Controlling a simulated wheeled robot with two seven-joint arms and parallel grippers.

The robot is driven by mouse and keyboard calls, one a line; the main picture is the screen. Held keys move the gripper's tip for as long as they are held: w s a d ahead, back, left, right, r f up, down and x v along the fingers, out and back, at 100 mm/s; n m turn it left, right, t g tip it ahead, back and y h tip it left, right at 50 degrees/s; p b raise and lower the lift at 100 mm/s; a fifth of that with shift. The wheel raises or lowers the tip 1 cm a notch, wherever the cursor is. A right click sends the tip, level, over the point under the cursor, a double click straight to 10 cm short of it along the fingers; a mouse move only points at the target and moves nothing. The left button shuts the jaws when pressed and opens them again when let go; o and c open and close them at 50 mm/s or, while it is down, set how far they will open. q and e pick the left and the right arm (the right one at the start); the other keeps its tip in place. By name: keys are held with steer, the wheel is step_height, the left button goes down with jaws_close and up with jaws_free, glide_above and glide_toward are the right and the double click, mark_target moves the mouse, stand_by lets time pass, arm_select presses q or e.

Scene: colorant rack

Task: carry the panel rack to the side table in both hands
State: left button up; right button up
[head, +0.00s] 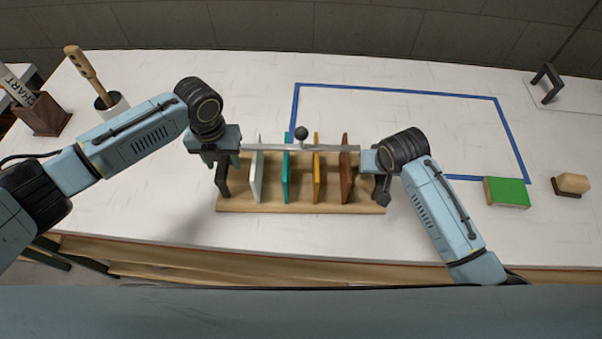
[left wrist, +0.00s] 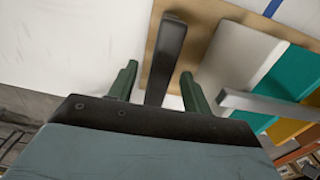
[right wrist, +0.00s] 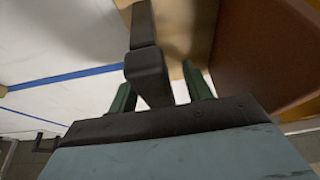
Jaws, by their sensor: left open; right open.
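The panel rack (head: 300,208) stands on the white table near its front edge. It has a wooden base, upright white, teal, orange and brown panels, a grey top bar (head: 318,148) and a dark handle at each end. My left gripper (head: 222,163) is at the left end; in the left wrist view its green fingers (left wrist: 157,88) are open on either side of the left handle (left wrist: 172,50). My right gripper (head: 376,172) is at the right end; in the right wrist view its fingers (right wrist: 160,92) are open on either side of the right handle (right wrist: 145,55). Contact cannot be told.
A blue tape outline (head: 400,91) marks the table behind the rack. A green block (head: 507,192) and a brush (head: 572,184) lie at the right.

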arm_select(q)
steer(key=shift+f, duration=0.4)
arm_select(e)
steer(key=shift+w+f, duration=0.15)
steer(key=shift+f, duration=0.2)
arm_select(q)
jaws_close()
arm_select(e)
jaws_close()
arm_select(q)
steer(key=shift+r, duration=0.1)
